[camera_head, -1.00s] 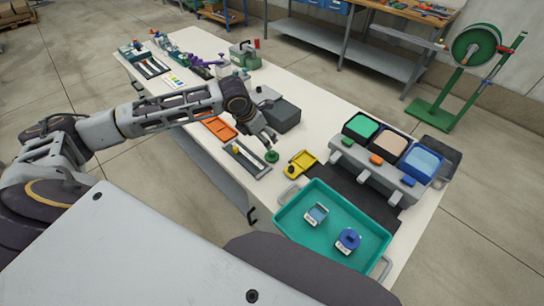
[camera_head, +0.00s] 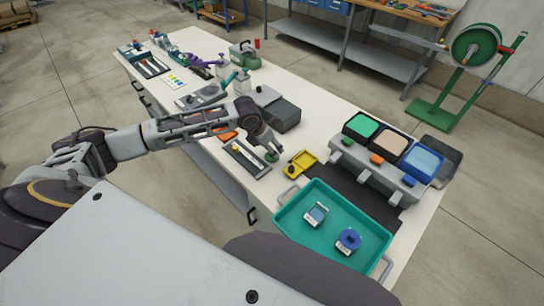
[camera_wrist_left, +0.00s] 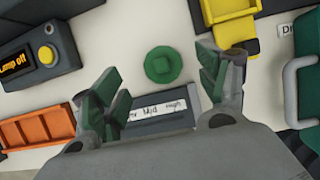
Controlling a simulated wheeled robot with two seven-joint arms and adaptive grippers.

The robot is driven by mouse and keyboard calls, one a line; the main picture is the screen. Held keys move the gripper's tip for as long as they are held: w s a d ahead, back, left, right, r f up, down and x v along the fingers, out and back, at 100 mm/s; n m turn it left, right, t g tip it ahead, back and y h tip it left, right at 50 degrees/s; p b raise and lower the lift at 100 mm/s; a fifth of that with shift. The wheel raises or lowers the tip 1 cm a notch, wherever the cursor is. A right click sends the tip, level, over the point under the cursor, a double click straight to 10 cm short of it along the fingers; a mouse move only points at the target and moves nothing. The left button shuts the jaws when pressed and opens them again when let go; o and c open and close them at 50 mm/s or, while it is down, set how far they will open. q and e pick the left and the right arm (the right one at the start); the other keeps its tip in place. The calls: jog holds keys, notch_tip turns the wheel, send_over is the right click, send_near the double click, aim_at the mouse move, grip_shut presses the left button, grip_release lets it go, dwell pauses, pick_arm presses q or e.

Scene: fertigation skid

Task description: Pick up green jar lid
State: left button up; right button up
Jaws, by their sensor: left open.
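The green jar lid (camera_head: 271,156) is a small round disc lying flat on the white table. In the left wrist view the lid (camera_wrist_left: 163,66) shows whole, with a raised round middle. My left gripper (camera_head: 269,149) is just above it in the head view. In the left wrist view my left gripper (camera_wrist_left: 158,85) is open, with one green-padded finger on each side of the lid and a gap to it. The fingers do not visibly touch the lid. My right gripper is not in view.
A teal tray (camera_head: 283,222) is nearer the front.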

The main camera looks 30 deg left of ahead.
pick_arm(q)
jog(key=shift+f, duration=0.15)
jog(key=shift+x, duration=2.5)
jog(key=shift+s, duration=0.1)
jog(key=c, duration=0.9)
